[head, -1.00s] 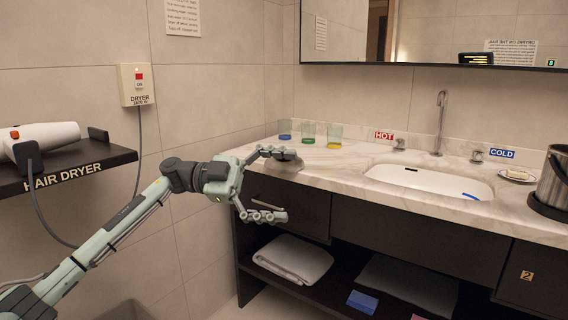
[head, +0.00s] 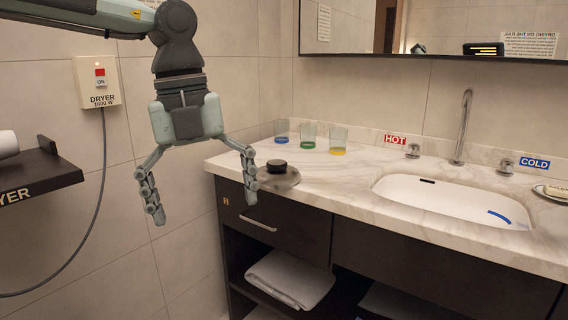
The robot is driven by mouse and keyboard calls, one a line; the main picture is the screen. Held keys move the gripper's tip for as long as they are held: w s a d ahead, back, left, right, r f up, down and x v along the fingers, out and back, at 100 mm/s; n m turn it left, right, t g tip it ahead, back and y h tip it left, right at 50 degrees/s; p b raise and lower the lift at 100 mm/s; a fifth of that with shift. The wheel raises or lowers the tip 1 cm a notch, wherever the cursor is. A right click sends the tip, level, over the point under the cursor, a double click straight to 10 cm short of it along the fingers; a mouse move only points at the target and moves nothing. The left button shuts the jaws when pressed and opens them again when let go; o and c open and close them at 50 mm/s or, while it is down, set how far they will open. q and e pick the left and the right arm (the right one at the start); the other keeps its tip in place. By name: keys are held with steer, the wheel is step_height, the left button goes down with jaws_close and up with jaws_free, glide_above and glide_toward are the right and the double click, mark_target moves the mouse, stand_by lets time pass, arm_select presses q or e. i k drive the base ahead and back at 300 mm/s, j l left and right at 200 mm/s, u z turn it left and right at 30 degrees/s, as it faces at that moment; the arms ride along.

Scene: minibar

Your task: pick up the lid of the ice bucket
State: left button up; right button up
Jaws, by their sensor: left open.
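The lid (head: 283,177) is a round grey metal disc with a black knob (head: 277,167) on top. It lies on the marble counter near its left front corner. My left gripper (head: 204,214) hangs with its fingers pointing down and spread apart, empty. It is left of the lid, and its right finger shows close to the lid's left edge in the picture. I cannot tell whether they touch. The ice bucket is not in view now. My right gripper is not in view.
Three glasses with blue (head: 281,132), green (head: 308,135) and yellow (head: 338,141) bases stand behind the lid by the wall. The sink (head: 450,200) and faucet (head: 462,125) are to the right. A dryer shelf (head: 38,171) is at the left. A drawer (head: 270,222) is below the counter.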

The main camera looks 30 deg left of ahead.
mark_target(276, 174)
steer(key=i+j, duration=0.2)
steer(key=i, duration=0.25)
steer(key=i+j, duration=0.25)
steer(key=i, duration=0.2)
steer(key=i+j, duration=0.2)
steer(key=i, duration=0.25)
